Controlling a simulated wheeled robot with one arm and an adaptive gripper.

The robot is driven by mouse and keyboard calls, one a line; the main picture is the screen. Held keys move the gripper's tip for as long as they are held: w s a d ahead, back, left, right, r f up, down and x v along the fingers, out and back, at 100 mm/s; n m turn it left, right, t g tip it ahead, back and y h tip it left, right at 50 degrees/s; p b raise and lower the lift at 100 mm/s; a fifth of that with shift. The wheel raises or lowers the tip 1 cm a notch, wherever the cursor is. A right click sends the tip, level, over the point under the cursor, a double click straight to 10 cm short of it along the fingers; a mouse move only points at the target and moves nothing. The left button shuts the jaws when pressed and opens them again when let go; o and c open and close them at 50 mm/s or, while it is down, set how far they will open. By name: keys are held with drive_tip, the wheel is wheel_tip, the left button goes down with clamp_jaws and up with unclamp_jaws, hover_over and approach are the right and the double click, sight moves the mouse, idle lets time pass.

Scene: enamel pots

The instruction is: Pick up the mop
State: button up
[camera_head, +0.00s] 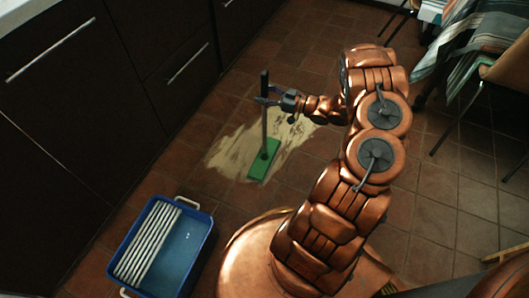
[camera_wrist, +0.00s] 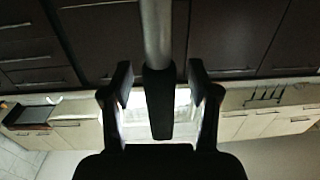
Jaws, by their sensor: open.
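The mop stands upright on the tiled floor, with a grey pole (camera_head: 264,118) and a flat green head (camera_head: 263,160). Its head rests on a pale, spilled-looking patch.
A blue bucket (camera_head: 203,214) with a white ribbed wringer (camera_head: 149,240) stands on the floor at lower left. Dark cabinets (camera_head: 62,85) line the left side. A cloth-covered table (camera_head: 480,40) and chairs are at upper right. Tiles around the pale patch (camera_head: 230,150) are clear.

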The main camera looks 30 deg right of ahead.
drive_tip(key=shift+c, duration=0.2)
clamp_jaws()
idle(0.3)
drive_tip(key=shift+r, duration=0.15)
